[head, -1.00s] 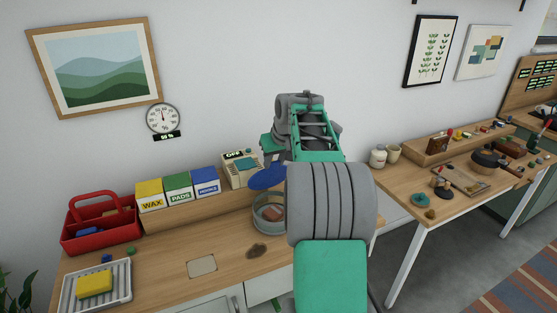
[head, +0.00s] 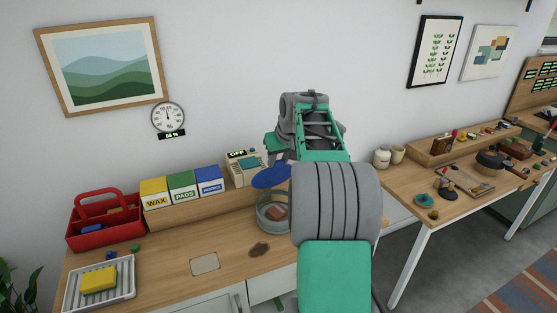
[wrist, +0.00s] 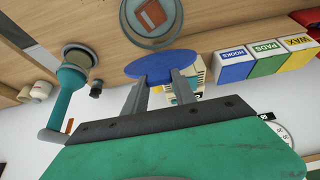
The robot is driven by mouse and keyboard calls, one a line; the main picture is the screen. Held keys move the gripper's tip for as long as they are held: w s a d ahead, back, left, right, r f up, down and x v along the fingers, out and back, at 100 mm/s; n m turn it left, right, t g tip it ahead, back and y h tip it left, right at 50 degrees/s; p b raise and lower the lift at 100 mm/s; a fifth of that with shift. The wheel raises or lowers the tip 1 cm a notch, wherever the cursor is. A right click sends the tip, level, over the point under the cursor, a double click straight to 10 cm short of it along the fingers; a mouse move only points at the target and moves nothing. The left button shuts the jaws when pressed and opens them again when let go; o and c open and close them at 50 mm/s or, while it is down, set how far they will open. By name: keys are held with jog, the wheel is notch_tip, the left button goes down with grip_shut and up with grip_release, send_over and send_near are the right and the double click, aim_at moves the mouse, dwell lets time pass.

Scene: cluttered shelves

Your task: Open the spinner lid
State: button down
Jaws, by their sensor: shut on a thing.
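The spinner is a grey round tub (head: 273,214) on the left bench, also visible in the wrist view (wrist: 178,38). Its blue round lid (head: 271,177) is raised and tilted above the tub's back side, so the tub's mouth is uncovered. A reddish-brown block (wrist: 151,14) shows inside the tub. My gripper (wrist: 161,82) is shut on the lid, which also shows in the wrist view (wrist: 160,64). In the head view my arm hides the fingers.
A small display box (head: 243,168) stands behind the tub. Yellow, green and blue boxes (head: 182,187) line the raised shelf. A red caddy (head: 104,222) stands at left. A dark patch (head: 258,250) and a tan plate (head: 205,263) lie on the bench, with bare wood around them.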

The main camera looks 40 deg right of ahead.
jog(key=c, duration=1)
grip_release()
jog(key=v, duration=0.7)
jog(key=shift+s+r+b, duration=0.25)
jog(key=shift+r+b, duration=0.1)
jog(key=shift+b, duration=0.1)
